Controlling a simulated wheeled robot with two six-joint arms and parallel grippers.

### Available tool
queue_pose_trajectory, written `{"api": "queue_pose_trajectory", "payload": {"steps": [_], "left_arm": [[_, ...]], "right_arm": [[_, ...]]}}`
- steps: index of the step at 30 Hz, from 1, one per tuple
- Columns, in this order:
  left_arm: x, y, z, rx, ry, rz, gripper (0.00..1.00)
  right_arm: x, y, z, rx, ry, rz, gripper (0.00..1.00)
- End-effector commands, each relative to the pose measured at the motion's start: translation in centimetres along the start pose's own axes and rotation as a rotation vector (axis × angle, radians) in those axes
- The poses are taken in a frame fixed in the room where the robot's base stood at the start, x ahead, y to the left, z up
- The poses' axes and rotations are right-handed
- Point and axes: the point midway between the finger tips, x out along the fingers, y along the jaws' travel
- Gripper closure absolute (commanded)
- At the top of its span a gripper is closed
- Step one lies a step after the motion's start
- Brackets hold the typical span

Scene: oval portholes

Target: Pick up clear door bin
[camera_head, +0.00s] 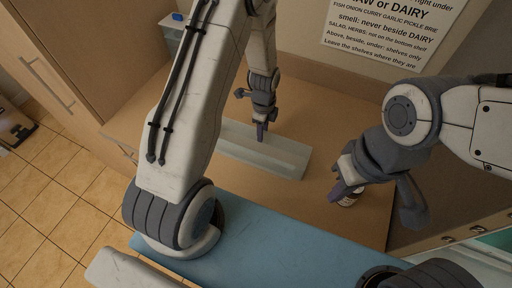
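The clear door bin (285,156) is a long, pale, see-through tray lying on the brown counter in the middle of the head view. My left arm hides part of the bin's left end.
The brown counter (315,115) is clear behind the bin. A blue surface (270,245) lies in front. A printed sign (390,30) hangs on the back wall. A wooden cabinet (60,75) stands at left, and a pale blue-lidded container (173,32) is behind my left arm.

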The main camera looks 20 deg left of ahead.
Motion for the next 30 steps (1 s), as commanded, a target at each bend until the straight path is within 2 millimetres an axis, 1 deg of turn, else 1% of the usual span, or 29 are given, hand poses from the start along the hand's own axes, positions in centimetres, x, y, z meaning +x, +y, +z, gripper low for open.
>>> {"api": "queue_pose_trajectory", "payload": {"steps": [5, 6, 8, 9, 30], "left_arm": [[0.04, -0.02, -0.03, 0.000, 0.000, 0.000, 0.60], [0.04, -0.02, -0.03, 0.000, 0.000, 0.000, 0.68], [0.03, -0.01, -0.03, 0.000, 0.000, 0.000, 0.91], [0.03, -0.01, -0.03, 0.000, 0.000, 0.000, 1.00], [-0.01, -0.01, -0.04, 0.000, 0.000, 0.000, 1.00]], "right_arm": [[0.04, 0.00, 0.01, 0.000, 0.000, 0.000, 1.00], [0.04, 0.00, 0.01, 0.000, 0.000, 0.000, 1.00], [0.04, 0.00, 0.01, 0.000, 0.000, 0.000, 1.00], [0.04, 0.00, 0.01, 0.000, 0.000, 0.000, 1.00], [0.03, 0.00, 0.00, 0.000, 0.000, 0.000, 1.00]]}}
